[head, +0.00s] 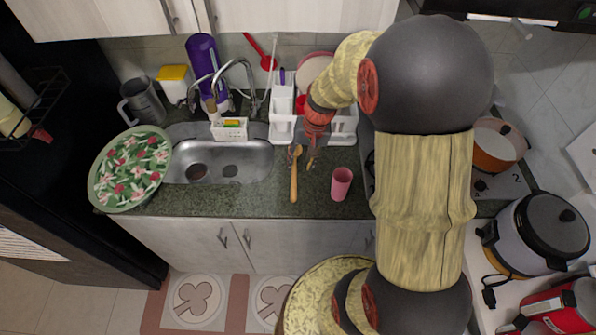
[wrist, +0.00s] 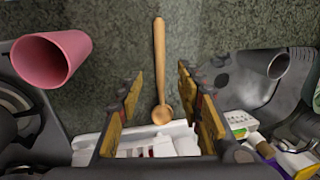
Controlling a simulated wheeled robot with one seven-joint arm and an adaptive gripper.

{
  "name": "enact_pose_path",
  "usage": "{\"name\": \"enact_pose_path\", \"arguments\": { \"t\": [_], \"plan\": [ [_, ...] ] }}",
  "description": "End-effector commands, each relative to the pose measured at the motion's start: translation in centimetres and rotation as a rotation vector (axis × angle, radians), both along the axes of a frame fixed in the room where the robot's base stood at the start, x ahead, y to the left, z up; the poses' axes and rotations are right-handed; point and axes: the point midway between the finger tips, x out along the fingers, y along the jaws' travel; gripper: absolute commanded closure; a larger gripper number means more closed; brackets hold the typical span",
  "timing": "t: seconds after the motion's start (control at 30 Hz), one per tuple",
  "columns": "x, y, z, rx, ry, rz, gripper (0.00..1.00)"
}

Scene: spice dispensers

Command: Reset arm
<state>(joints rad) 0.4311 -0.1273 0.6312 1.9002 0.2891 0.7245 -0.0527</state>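My gripper (head: 304,156) is over the counter, between the sink and the pink cup, at the front of the white dish rack. In the wrist view its two fingers (wrist: 160,72) are wide apart with nothing clasped between them. A wooden spoon (head: 294,186) lies on the dark green counter (head: 250,199), its bowl end near my gripper. In the wrist view the spoon (wrist: 159,60) shows between the fingers, apart from both. My arm is bent and covers much of the right side of the head view.
The pink cup (head: 341,184) stands right of the spoon. The dish rack (head: 283,112) is behind my gripper. The sink (head: 235,164) and a floral bowl (head: 130,169) are left. A pot (head: 497,147) and a cooker (head: 541,236) are right. The front counter strip is mostly clear.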

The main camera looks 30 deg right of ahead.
Motion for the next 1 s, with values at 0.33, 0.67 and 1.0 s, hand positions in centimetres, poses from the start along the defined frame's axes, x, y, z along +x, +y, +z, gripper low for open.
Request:
{"name": "enact_pose_path", "arguments": {
  "t": [0.33,0.67,1.0],
  "plan": [
    [-0.3,-0.4,2.5,0.001,0.001,0.000,0.64],
    [-0.3,-0.4,2.5,0.001,0.001,0.000,0.64],
    [-4.6,0.6,3.0,-0.015,0.068,0.042,0.64]
  ]
}}
